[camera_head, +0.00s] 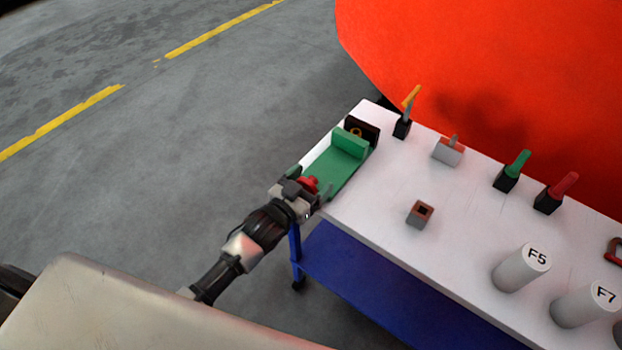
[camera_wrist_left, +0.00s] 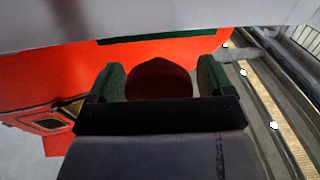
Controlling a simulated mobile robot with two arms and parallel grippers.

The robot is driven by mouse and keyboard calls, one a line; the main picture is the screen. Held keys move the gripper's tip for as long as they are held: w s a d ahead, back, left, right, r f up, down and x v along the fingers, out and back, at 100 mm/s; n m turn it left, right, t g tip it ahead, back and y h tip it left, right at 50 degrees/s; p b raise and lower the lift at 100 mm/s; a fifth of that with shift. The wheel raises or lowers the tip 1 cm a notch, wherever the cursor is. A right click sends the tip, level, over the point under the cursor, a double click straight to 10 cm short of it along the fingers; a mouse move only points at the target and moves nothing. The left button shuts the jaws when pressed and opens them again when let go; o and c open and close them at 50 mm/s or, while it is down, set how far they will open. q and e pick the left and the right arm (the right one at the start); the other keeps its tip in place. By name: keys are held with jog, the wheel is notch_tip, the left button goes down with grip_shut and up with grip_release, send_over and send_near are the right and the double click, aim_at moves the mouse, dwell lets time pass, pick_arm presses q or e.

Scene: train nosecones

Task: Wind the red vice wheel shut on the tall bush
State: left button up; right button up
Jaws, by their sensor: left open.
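The green vice (camera_head: 334,168) lies along the left end of the white bench, with a raised green jaw block (camera_head: 350,143) toward its far end. The red vice wheel (camera_head: 311,183) is at its near end, partly hidden by my left gripper (camera_head: 303,185). In the left wrist view the red wheel (camera_wrist_left: 160,80) shows between the two green-padded fingers of the open left gripper (camera_wrist_left: 161,76); I cannot tell whether they touch it. I cannot make out a tall bush for certain; a dark block with a gold ring (camera_head: 357,131) stands beyond the jaw. My right gripper is out of view.
The white bench (camera_head: 370,235) also holds tools in dark stands (camera_head: 512,172), a grey-red block (camera_head: 448,150), a small brown-topped block (camera_head: 420,214) and grey cylinders (camera_head: 521,268). A large orange-red body (camera_head: 480,60) rises behind. Open floor lies left.

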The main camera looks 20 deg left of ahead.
pick_arm(q)
jog(key=shift+w, duration=0.1)
jog(key=c, duration=0.8)
jog(key=shift+d+r+m+p, duration=0.1)
jog(key=shift+m+p, duration=0.35)
jog(key=shift+m, duration=0.65)
jog(key=shift+c, duration=0.3)
jog(key=shift+m, duration=0.8)
jog(key=o, duration=0.9)
jog(key=shift+c, duration=0.2)
jog(key=b+v, duration=0.1)
jog(key=v, duration=1)
